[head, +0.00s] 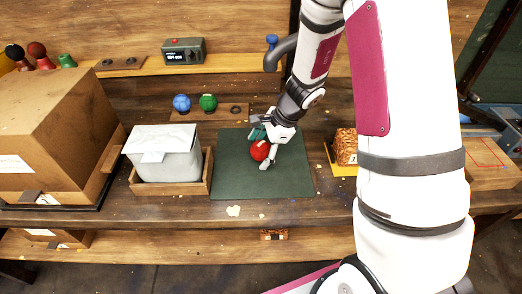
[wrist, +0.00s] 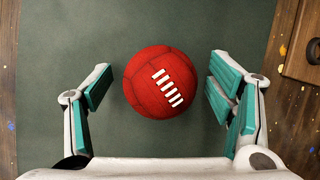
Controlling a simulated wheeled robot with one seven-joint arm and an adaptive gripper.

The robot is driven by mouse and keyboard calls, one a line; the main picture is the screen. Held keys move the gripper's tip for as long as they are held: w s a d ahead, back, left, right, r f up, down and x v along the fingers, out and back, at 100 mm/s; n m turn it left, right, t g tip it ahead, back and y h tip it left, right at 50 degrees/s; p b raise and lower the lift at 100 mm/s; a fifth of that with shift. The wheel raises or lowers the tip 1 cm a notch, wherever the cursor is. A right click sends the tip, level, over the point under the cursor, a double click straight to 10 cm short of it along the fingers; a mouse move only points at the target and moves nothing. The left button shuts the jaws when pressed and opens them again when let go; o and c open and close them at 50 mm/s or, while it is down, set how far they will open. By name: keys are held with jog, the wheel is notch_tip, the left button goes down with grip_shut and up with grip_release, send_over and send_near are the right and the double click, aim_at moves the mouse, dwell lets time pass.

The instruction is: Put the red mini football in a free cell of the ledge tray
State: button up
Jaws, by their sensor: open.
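The red mini football (head: 259,150) lies on the dark green mat (head: 235,178) on the workbench. In the wrist view the football (wrist: 160,82), with white laces, sits between the two teal-padded fingers, with a gap on each side. My gripper (wrist: 165,88) is open around it and touches neither side; in the head view my gripper (head: 268,152) partly covers the ball. A small wooden tray (head: 120,63) with dark round cells lies on the back ledge (head: 232,63); its cells look empty. Another wooden tray (head: 222,113) on the bench behind the mat holds a blue ball (head: 182,103) and a green ball (head: 208,102).
A grey covered bin (head: 165,160) in a wooden crate stands left of the mat, and a large cardboard box (head: 60,120) stands farther left. A grey device (head: 184,51) sits on the ledge. A brown woven block (head: 345,147) on a yellow base stands to the right.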

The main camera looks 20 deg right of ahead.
aim_at(260, 146)
jog(key=shift+f, duration=0.1)
jog(key=shift+a, duration=0.1)
jog(key=c, duration=1.4)
jog(key=shift+c, duration=0.2)
jog(key=shift+w+r, duration=0.1)
jog(key=shift+r, duration=0.45)
jog(key=r, duration=0.1)
jog(key=s+r, duration=0.1)
jog(key=shift+s+r, duration=0.1)
jog(key=shift+r, duration=0.2)
jog(key=s, duration=0.4)
jog(key=s+r+p, duration=0.1)
jog(key=s, duration=0.8)
jog(key=shift+r, duration=0.25)
jog(key=s+p, duration=0.2)
jog(key=p, duration=0.2)
